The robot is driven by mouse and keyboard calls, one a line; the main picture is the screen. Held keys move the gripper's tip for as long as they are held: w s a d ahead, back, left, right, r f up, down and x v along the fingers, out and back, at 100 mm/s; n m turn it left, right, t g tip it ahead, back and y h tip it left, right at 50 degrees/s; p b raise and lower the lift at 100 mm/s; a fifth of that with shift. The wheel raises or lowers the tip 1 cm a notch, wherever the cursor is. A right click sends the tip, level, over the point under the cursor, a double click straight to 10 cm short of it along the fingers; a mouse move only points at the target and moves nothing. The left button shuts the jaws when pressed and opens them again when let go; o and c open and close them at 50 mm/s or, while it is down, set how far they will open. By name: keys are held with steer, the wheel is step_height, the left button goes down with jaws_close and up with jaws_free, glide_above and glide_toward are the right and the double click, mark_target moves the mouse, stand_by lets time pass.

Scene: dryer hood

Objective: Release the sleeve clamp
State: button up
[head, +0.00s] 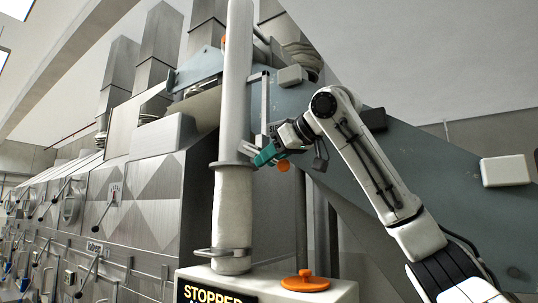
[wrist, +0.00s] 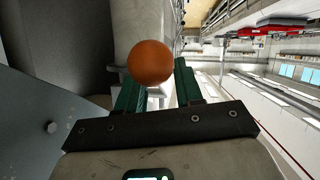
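A pale vertical column (head: 237,85) has a wider sleeve (head: 233,205) on its lower part, with a flanged collar (head: 233,165) at the sleeve's top. I take this collar to be the sleeve clamp. An orange ball knob (head: 283,165) shows right of the collar, just below my gripper (head: 262,155) with its green fingers. In the wrist view the ball (wrist: 150,62) covers part of the left finger, and the column (wrist: 140,25) stands behind it. The fingers (wrist: 158,88) are apart. I cannot tell whether they touch the ball or the collar.
A grey-blue panel (head: 350,125) lies behind my arm. A box (head: 330,291) with a "STOPPED" sign and an orange mushroom knob (head: 305,282) stands below. A loop handle (head: 220,253) is low on the sleeve. Metal machine housings (head: 140,195) fill the left.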

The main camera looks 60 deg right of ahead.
steer(key=shift+w+f, duration=0.1)
steer(key=shift+w, duration=0.1)
jaws_close()
stand_by(0.3)
